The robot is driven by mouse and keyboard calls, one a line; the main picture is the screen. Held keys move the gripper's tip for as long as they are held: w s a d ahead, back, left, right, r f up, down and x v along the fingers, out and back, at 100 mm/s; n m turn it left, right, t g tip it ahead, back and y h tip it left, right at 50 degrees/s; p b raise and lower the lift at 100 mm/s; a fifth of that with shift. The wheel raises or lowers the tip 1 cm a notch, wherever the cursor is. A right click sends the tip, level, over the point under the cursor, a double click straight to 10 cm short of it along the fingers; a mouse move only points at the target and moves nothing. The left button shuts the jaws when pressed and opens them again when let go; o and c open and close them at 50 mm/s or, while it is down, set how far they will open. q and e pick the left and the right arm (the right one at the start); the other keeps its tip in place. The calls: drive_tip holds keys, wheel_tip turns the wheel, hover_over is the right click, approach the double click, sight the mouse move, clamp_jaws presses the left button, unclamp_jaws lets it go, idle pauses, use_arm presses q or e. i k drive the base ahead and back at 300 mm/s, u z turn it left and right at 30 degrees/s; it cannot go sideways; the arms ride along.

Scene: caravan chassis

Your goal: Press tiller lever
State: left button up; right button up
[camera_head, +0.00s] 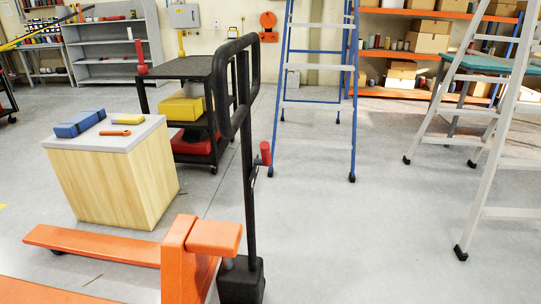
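An orange pallet jack stands at the lower left, with its orange body (190,262) in front. Its black tiller (246,170) rises upright from a black foot and ends in a black loop handle (224,88) at the top. A red lever (265,153) sticks out on the right side of the tiller, about halfway up. Neither of my grippers shows in the head view, and nothing is seen touching the tiller or lever.
A wooden cabinet (118,184) with a blue case, a yellow item and an orange tool on top stands behind the forks. The floor (350,240) right of the tiller is clear.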

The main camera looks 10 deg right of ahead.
sight(265, 161)
drive_tip(key=z, duration=1.55)
drive_tip(key=i, duration=0.7)
drive_tip(key=u, duration=2.5)
